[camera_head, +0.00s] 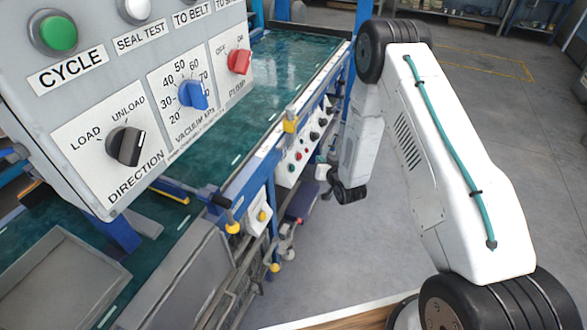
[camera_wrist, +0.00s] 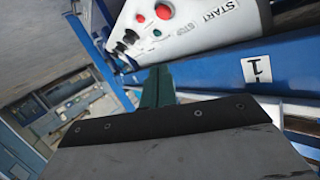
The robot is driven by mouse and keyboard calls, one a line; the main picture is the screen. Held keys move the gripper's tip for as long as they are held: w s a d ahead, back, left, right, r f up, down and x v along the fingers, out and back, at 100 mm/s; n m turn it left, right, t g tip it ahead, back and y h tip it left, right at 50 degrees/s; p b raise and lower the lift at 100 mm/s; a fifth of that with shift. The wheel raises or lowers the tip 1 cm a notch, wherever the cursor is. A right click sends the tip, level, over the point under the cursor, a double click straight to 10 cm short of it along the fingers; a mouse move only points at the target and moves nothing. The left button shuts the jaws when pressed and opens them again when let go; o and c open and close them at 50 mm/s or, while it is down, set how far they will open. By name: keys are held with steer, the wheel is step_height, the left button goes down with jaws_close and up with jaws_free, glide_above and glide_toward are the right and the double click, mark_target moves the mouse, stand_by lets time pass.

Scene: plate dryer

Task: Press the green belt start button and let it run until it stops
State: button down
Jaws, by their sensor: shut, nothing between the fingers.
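A white control panel (camera_wrist: 205,35) with START and STOP lettering is at the top of the wrist view. It carries a small green button (camera_wrist: 157,33), red buttons (camera_wrist: 165,11) and black knobs. In the head view a similar white panel with buttons (camera_head: 300,160) is on the side of the teal belt line (camera_head: 290,65). My gripper (camera_wrist: 155,75) shows as narrow teal fingers, closed and empty, pointing toward the panel. In the wrist view it appears below the green button; I cannot tell whether it touches anything. My gripper cannot be made out clearly in the head view.
A grey box (camera_head: 120,90) with a green CYCLE button (camera_head: 58,33), knobs and a red switch fills the upper left. A blue beam (camera_wrist: 215,75) labelled 1 runs below the panel in the wrist view. Open floor (camera_head: 480,140) lies to the right.

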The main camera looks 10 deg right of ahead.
mark_target(292, 168)
steer(key=shift+s+f+t, duration=0.15)
steer(key=shift+s+f, duration=0.1)
steer(key=shift+f, duration=0.25)
steer(key=shift+s+f+t, duration=0.15)
steer(key=shift+s+f, duration=0.05)
steer(key=shift+f, duration=0.3)
steer(key=shift+a, duration=0.15)
steer(key=w+a+f, duration=0.4)
steer(key=a, duration=0.2)
steer(key=shift+w+f, duration=0.2)
steer(key=shift+w, duration=0.05)
stand_by(1.5)
steer(key=shift+w+a+f, duration=0.15)
steer(key=shift+w+a, duration=0.1)
steer(key=shift+a, duration=0.05)
